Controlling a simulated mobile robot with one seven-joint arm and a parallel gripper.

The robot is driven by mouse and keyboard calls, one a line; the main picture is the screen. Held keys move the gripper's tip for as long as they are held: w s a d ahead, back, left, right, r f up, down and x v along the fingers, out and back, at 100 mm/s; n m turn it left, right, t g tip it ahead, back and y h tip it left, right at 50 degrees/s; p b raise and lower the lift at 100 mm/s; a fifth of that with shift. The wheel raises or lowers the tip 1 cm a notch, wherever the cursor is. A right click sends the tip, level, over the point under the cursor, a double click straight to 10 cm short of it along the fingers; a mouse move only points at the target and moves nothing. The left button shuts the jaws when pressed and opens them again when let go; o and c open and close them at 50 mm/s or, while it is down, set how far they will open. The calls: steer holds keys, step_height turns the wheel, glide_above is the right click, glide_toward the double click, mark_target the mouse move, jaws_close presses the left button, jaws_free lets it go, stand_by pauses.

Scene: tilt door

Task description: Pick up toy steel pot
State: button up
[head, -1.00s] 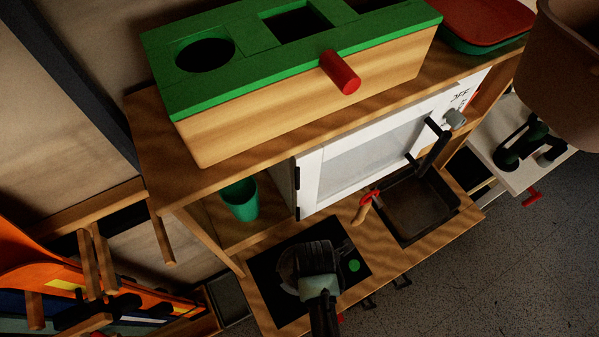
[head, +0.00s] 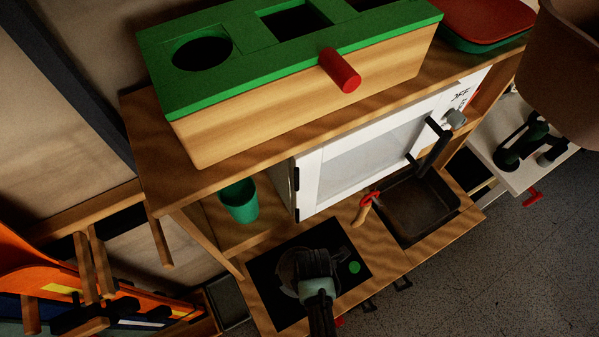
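The toy steel pot (head: 287,286) appears as a greyish rounded shape on the black cooktop panel (head: 265,272) of the toy kitchen, in the lower middle of the head view. My gripper (head: 308,270) is over it and covers most of it. The fingers are hidden behind my own wrist, so I cannot tell whether they are open or shut, or whether they touch the pot.
A green cup (head: 239,201) stands on the shelf behind the cooktop. A red-ended wooden utensil (head: 364,208) lies between cooktop and dark sink basin (head: 425,212). A white oven door (head: 370,160) rises behind. A green-topped wooden box (head: 290,100) sits on the upper shelf.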

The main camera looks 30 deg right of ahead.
jaws_close()
stand_by(1.2)
steer(key=shift+r, duration=0.1)
